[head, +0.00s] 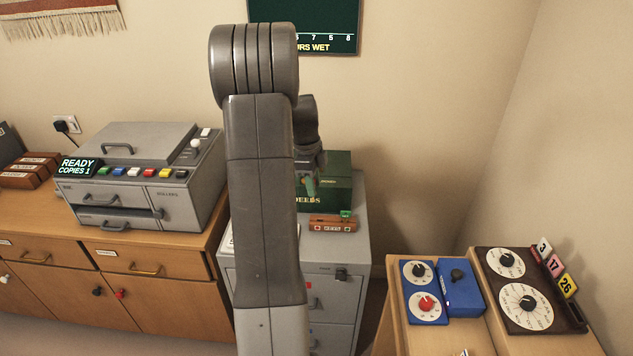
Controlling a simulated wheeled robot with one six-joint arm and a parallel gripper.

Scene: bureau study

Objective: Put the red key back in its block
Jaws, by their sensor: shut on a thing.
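My gripper (310,188) is at the grey filing cabinet's top, in front of a dark green box, and is partly hidden by my own arm. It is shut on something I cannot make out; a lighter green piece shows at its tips. A small brown block (333,224) with a pale label and reddish squares lies on the cabinet top, just right of and below my gripper. A green piece (346,213) stands on its right part. No red key can be made out in my gripper. A small red piece (308,286) shows on the cabinet front, beside my arm.
The dark green box (338,172) stands behind the block on the filing cabinet (345,250). A grey copier (140,175) sits on the wooden sideboard (170,270) at left. A table (394,300) at right bears blue dial panels (425,310) and a brown dial board (498,285).

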